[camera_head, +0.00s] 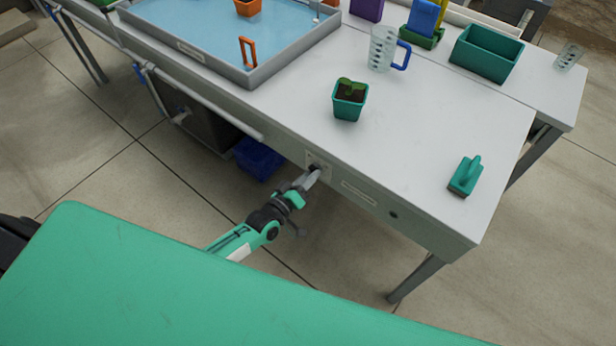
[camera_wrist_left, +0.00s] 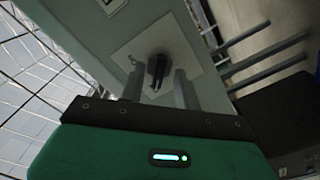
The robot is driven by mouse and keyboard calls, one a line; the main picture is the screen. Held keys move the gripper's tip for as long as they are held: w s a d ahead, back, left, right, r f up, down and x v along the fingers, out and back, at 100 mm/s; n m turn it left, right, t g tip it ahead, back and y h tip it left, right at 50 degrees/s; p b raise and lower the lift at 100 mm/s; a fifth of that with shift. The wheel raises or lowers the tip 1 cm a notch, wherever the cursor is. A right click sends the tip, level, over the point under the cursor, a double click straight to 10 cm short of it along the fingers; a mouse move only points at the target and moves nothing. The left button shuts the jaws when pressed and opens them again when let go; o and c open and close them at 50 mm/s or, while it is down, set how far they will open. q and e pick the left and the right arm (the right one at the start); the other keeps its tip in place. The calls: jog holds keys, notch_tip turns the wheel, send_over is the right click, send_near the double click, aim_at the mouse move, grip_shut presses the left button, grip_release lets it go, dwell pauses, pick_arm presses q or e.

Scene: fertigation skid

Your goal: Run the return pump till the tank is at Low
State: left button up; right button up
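A broad grey-rimmed tank (camera_head: 285,65) of blue water stands on the table at upper left. Its label is too small to read, and I cannot make out a level mark. A dark switch knob on a pale plate (camera_head: 318,160) is on the table's front face. In the left wrist view the black knob (camera_wrist_left: 157,68) stands out from its plate (camera_wrist_left: 190,45). My left gripper (camera_head: 313,174) is at the knob. Its fingers (camera_wrist_left: 160,88) are apart, one on each side of the knob, with small gaps visible. My right gripper is out of view.
On the table (camera_head: 430,130) are a seedling pot (camera_head: 349,101), a measuring jug (camera_head: 382,50), a green box (camera_head: 487,55) and a teal hand tool (camera_head: 465,176). A blue crate (camera_head: 258,160) is under the table. A white rail (camera_head: 200,100) runs along the front, left of the knob.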

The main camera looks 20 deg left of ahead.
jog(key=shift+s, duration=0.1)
